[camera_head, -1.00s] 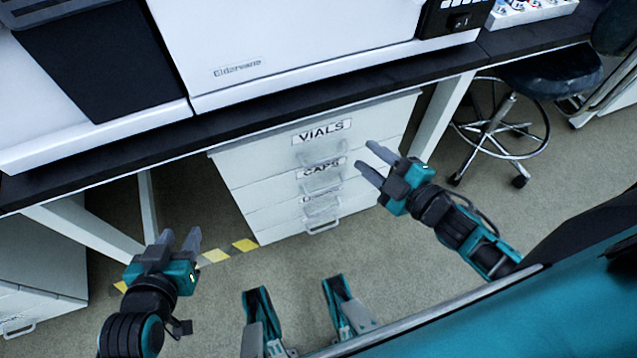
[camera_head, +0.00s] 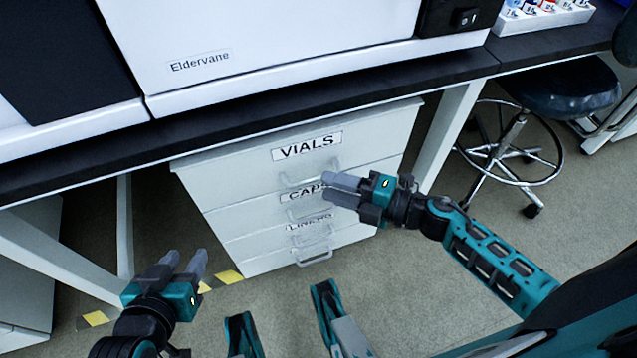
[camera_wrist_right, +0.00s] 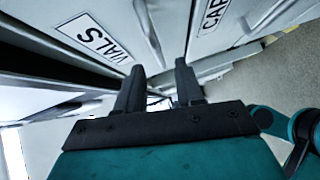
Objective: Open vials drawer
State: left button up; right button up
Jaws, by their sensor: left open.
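The vials drawer (camera_head: 235,177) is the top drawer of a white cabinet under the bench. It carries a VIALS label (camera_head: 307,146) and a pale loop handle (camera_head: 308,172), and its front looks flush with the cabinet. My right gripper (camera_head: 335,186) is open and empty, just right of and slightly below that handle, its fingers pointing left. In the right wrist view the VIALS label (camera_wrist_right: 93,37) and the handle (camera_wrist_right: 148,35) lie beyond the open fingers (camera_wrist_right: 158,85); no contact is visible. My left gripper (camera_head: 185,262) is open and empty, low on the left, away from the cabinet.
A stool (camera_head: 560,92) stands right.

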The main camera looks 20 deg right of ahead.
jog(key=shift+x, duration=1.95)
jog(key=shift+c, duration=0.4)
grip_shut()
